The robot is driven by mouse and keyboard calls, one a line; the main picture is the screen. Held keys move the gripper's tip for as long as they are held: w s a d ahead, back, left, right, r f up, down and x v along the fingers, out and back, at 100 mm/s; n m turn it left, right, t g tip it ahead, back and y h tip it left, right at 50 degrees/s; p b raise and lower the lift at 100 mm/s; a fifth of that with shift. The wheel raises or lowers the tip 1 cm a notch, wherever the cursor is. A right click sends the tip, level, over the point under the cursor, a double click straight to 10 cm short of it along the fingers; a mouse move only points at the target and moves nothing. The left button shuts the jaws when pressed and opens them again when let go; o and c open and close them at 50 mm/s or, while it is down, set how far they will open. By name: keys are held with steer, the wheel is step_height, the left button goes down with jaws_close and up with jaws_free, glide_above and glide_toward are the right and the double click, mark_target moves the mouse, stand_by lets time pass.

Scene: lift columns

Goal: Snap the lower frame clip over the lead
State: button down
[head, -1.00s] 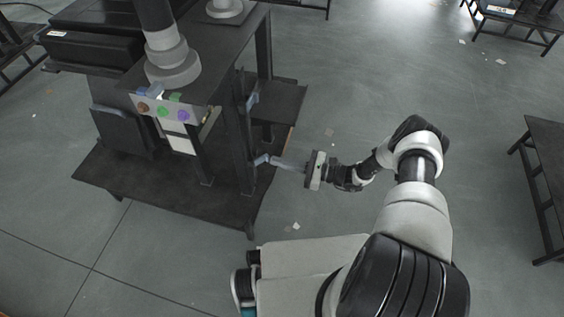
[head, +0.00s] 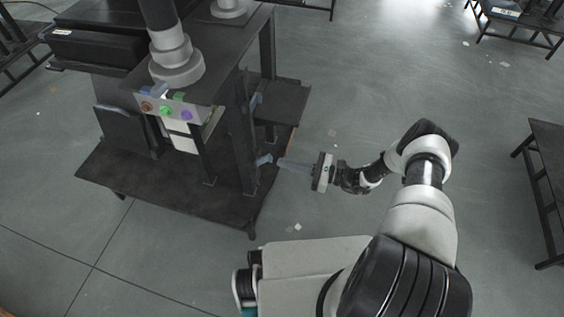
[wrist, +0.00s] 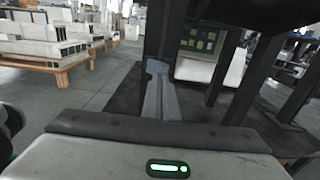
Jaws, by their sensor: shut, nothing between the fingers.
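The lower frame clip (head: 264,160) is a small blue-grey piece low on the dark front post of the workstation frame. Whether it is open or closed is too small to tell. My gripper (head: 282,162) is level with it, just to its right, with its fingers pointing left at it. The fingers are shut and empty, with a slight gap seeming to separate them from the clip. In the wrist view the shut fingers (wrist: 160,98) point ahead to a blue-grey piece (wrist: 156,66), apparently the clip, against the dark post. I cannot make out the lead clearly.
A second blue-grey clip (head: 255,102) sits higher on the frame. A panel with coloured buttons (head: 167,107) faces front. The dark base plate (head: 165,195) spreads below, and a side shelf (head: 283,98) juts right. Open floor (head: 400,90) lies to the right.

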steer(key=shift+v, duration=2.2)
steer(key=shift+w, duration=0.1)
steer(key=s+r+n+g+h, duration=0.2)
steer(key=r+n+g+h, duration=0.35)
steer(key=r, duration=0.85)
steer(key=s+r+n+g+h, duration=0.25)
steer(key=r+n, duration=0.55)
steer(key=r, duration=0.6)
steer(key=s+d+r+n+t+h, duration=0.2)
steer(key=s+r+n+t+h, duration=0.25)
steer(key=s+r, duration=0.5)
steer(key=s+d+r+n+t+h, duration=0.25)
steer(key=s+r+n+h, duration=0.2)
steer(key=s+r, duration=0.5)
step_height(320, 180, up, 29)
steer(key=p, duration=2.8)
steer(key=shift+w+a+f, duration=0.15)
steer(key=shift+a+f, duration=0.1)
steer(key=shift+m, duration=0.25)
